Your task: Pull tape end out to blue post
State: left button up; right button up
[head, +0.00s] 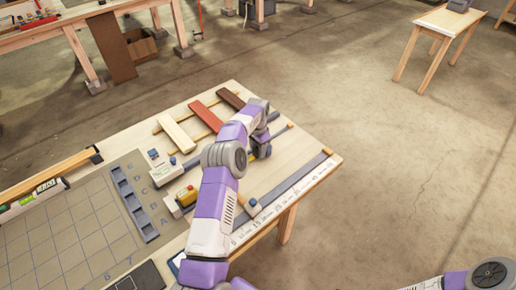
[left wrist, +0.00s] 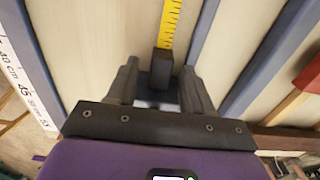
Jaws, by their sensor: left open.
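My left gripper (head: 262,151) is over the right part of the workbench, its fingers mostly hidden by the wrist in the head view. In the left wrist view the fingers (left wrist: 160,88) are open around the dark grey block at the tape end (left wrist: 162,62), with no clear grip on it. Yellow tape (left wrist: 171,22) with black marks runs straight away from that block. The yellow tape case (head: 187,195) sits left of my forearm. A small blue knob (head: 253,202) stands on a wooden block by the ruler; I cannot tell whether it is the blue post. My right gripper is out of view.
A white ruler (head: 285,203) lies along the bench's front edge. Grey-blue rails run beside the tape. Cream, red and brown laths (head: 205,117) lie behind my arm. A gridded mat (head: 60,235) and a spirit level (head: 35,196) are at left. Open floor lies right of the bench.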

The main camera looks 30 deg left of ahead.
pick_arm(q)
notch_tip(320, 180, up, 8)
jog(key=shift+f+p, duration=0.25)
jog(key=shift+p, duration=0.2)
